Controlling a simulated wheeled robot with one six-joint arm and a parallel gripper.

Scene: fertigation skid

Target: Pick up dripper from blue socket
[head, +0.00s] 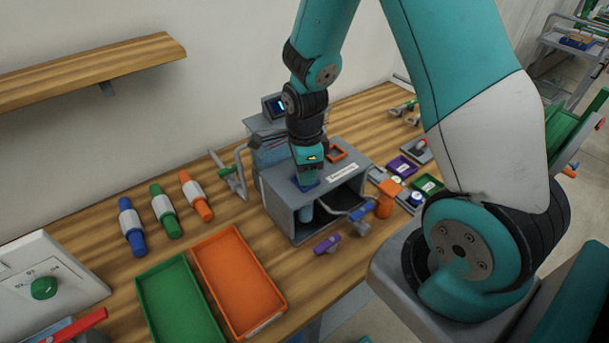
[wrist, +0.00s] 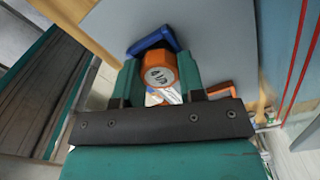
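The dripper (wrist: 160,72) is an orange cylinder with a pale, marked end face, seen end-on in the wrist view. My gripper (wrist: 161,78) has one finger on each side of it, and both fingers appear to touch it, so it looks shut on the dripper. The blue socket (wrist: 148,40) shows just behind the dripper; I cannot tell whether the dripper is still seated in it. In the head view my gripper (head: 308,180) points down at the blue socket (head: 304,187) on top of the grey box, and hides the dripper.
The grey open-fronted box (head: 281,205) stands on the wooden bench. An orange socket (head: 337,153) lies behind my gripper. Green (head: 148,287) and orange (head: 207,262) trays are at left front. A purple-handled part (head: 327,244) and blue valve (head: 361,212) sit close in front.

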